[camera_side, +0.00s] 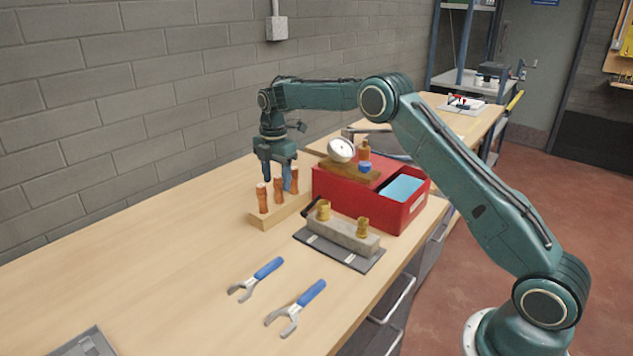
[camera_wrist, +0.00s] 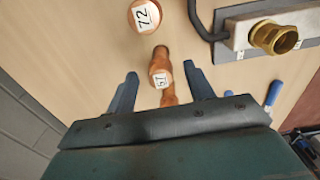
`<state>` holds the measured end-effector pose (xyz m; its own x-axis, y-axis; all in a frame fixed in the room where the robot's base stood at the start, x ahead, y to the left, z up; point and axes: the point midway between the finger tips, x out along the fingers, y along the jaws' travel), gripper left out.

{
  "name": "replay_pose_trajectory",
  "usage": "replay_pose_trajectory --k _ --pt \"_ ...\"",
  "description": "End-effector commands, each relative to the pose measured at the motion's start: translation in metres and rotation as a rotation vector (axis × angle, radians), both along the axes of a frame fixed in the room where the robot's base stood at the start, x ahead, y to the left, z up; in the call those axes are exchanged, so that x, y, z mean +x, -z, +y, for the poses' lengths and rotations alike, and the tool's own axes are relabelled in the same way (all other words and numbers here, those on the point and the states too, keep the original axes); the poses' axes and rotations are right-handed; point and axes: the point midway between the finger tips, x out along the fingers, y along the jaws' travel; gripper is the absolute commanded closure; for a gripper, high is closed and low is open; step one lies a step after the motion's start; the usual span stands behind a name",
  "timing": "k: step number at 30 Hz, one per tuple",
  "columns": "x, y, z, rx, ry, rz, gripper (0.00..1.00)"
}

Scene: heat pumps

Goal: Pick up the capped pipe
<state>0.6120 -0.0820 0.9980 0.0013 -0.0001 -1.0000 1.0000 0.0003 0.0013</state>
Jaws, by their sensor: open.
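Three upright copper pipes stand in a row in a wooden block (camera_side: 262,222) in the side view: a front one (camera_side: 263,199), a middle one (camera_side: 278,192) and a rear one (camera_side: 294,183). In the wrist view, one pipe end carries a white label reading 72 (camera_wrist: 143,15), and another carries a label that looks like 57 (camera_wrist: 160,77). I cannot tell for certain which is the capped pipe. My gripper (camera_side: 277,178) points down over the row with its fingers apart and empty. In the wrist view, the 57-labelled pipe shows between the fingertips.
A red toolbox (camera_side: 345,197) stands close right of the block, with a gauge (camera_side: 341,150) on top. A grey block (camera_side: 345,236) with brass fittings (camera_side: 363,227) lies in front. Two blue-handled wrenches (camera_side: 268,268) lie nearer.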

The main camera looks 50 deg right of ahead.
Motion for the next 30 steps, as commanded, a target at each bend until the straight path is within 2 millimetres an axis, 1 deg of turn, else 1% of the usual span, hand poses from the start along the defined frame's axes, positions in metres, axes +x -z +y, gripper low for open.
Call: replay_pose_trajectory --k 9,12,16,29,30 --pt "-0.002 0.036 -0.003 0.001 0.0 0.004 0.47" --pt "-0.002 0.043 -0.003 0.0 0.0 0.002 0.47" --pt "-0.002 0.046 -0.004 0.0 0.0 0.001 0.47" --pt "-0.002 0.046 -0.004 0.0 0.0 0.001 0.47" --pt "-0.002 0.046 -0.004 0.0 0.0 0.001 0.51"
